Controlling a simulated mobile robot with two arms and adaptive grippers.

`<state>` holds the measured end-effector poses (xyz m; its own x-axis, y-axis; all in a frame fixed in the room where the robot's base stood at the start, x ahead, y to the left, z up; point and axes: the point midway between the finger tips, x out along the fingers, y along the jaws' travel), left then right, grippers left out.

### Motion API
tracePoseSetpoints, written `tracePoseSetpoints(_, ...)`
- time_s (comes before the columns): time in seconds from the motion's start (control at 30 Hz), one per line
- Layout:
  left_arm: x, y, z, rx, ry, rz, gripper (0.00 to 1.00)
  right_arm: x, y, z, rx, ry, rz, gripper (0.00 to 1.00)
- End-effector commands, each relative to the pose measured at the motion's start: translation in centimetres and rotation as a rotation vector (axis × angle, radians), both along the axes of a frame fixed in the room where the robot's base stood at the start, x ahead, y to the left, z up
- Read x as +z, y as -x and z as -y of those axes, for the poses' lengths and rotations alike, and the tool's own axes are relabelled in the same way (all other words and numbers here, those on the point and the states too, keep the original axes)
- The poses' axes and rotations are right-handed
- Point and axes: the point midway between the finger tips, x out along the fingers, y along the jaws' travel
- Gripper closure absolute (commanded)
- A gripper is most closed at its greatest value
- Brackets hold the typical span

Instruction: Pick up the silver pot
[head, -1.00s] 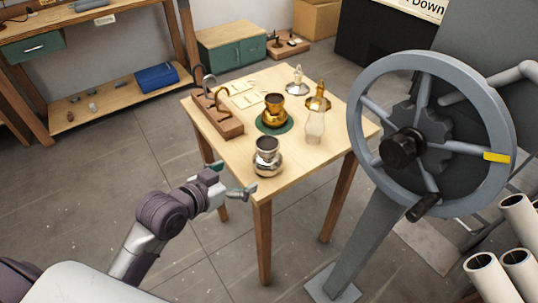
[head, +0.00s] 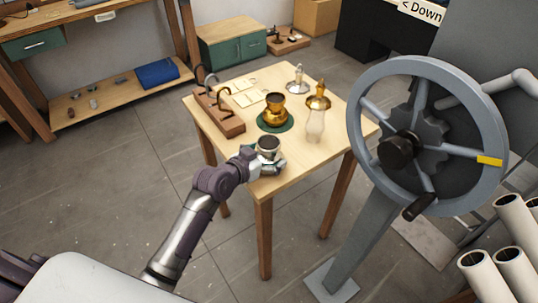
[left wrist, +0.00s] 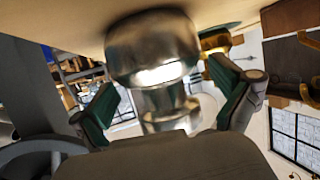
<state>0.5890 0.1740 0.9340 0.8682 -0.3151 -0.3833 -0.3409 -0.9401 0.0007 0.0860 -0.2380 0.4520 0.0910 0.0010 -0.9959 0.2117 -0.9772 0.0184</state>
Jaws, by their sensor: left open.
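The silver pot (head: 268,145) stands at the near corner of the small wooden table (head: 290,170). In the head view my left gripper (head: 265,166) is at the pot, and its fingers partly cover the pot's lower body. In the left wrist view the shiny silver pot (left wrist: 155,62) appears upside down and fills the middle. My left gripper (left wrist: 168,108) is open, with one green-padded finger on each side of the pot. I cannot tell whether the pads touch it. My right gripper is not in view.
A brass pot (head: 275,108) stands on a green mat (head: 261,122) behind the silver pot. A clear glass chimney (head: 315,125) and a brass burner (head: 318,97) are to its right. A wooden rack (head: 222,115) is at left. A large grey handwheel (head: 358,120) stands right of the table.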

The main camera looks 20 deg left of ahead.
Motion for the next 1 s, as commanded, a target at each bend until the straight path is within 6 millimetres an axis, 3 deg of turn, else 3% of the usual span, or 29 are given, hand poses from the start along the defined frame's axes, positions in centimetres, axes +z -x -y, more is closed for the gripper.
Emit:
tracePoseSetpoints(0.3, -0.31, -0.50, 0.18, 0.000, -0.001, -0.001, 0.02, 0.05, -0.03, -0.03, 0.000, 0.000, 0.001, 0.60)
tracePoseSetpoints(0.6, -0.30, -0.49, 0.16, 0.001, -0.002, 0.000, 0.52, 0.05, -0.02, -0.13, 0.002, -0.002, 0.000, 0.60)
tracePoseSetpoints(0.7, -0.17, -0.52, 0.16, 0.001, -0.001, 0.002, 0.64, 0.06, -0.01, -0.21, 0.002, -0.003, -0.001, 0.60)
tracePoseSetpoints(1.0, 0.20, -0.55, 0.15, 0.000, -0.001, 0.005, 0.64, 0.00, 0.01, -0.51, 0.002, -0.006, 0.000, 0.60)
